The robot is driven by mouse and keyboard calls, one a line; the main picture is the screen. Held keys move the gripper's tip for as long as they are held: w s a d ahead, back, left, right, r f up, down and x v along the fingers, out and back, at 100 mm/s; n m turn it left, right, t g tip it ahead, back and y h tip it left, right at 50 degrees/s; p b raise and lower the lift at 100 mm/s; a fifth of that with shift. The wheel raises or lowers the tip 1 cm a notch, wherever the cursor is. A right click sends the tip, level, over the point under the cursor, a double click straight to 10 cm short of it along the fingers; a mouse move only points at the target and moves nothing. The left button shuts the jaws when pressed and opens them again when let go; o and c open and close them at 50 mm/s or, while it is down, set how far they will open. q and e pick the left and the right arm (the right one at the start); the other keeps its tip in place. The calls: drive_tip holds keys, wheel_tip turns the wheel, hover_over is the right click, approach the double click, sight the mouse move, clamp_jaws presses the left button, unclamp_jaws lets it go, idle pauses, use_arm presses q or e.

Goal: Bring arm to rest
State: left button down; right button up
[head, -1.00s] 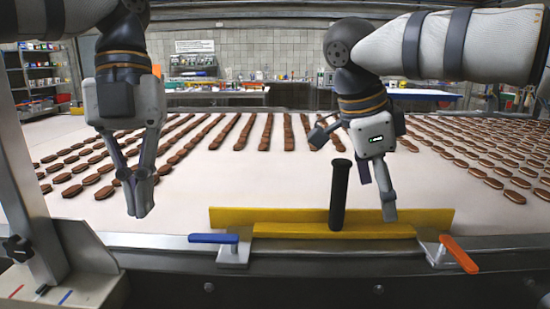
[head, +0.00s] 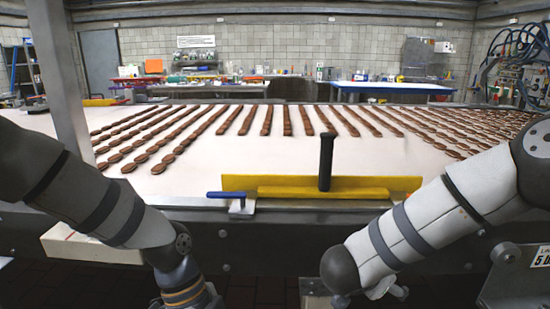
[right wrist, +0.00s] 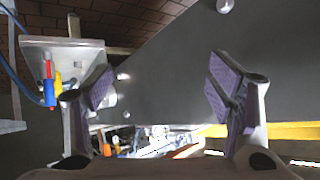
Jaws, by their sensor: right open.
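My right arm hangs low on the right in the head view, in front of the table's front edge. Part of my right gripper shows at the bottom of that view, mostly cut off. In the right wrist view my right gripper (right wrist: 165,90) is open, its two fingers wide apart with nothing between them. My left arm comes in from the left in the head view and points down. Its gripper is below the frame.
A yellow scraper (head: 355,183) with a black upright handle (head: 325,160) lies on the white belt (head: 270,155). A blue-handled clamp (head: 232,196) sits at the belt's front edge. Rows of brown biscuits (head: 265,120) lie farther back. A metal post (head: 58,75) stands at left.

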use_arm(q)
drive_tip(key=s+a+f+n, duration=0.3)
drive_tip(key=s+f+n, duration=0.3)
drive_tip(key=s+f, duration=0.15)
drive_tip(key=s+a+f+n, duration=0.2)
drive_tip(key=s+f+n, duration=0.5)
drive_tip(key=s, duration=0.1)
use_arm(e)
drive_tip(key=s+a+f+n+g+y, duration=0.25)
drive_tip(key=s+f+n+y, duration=0.45)
drive_tip(key=s+f, duration=1.15)
use_arm(q)
drive_tip(key=s+a+f+n+t+y, duration=0.1)
drive_tip(key=s+a+n+t+y, duration=0.1)
drive_tip(key=s+a+n, duration=0.5)
drive_tip(key=shift+s+a+y, duration=0.65)
drive_tip(key=shift+s+y, duration=0.05)
use_arm(e)
drive_tip(key=s+d+n+g, duration=0.2)
drive_tip(key=s+n+g, duration=0.2)
drive_tip(key=s, duration=1.8)
drive_tip(key=shift+s+d+f+n+g, duration=0.2)
drive_tip(key=shift+d+f+n+g, duration=0.2)
drive_tip(key=shift+g, duration=0.75)
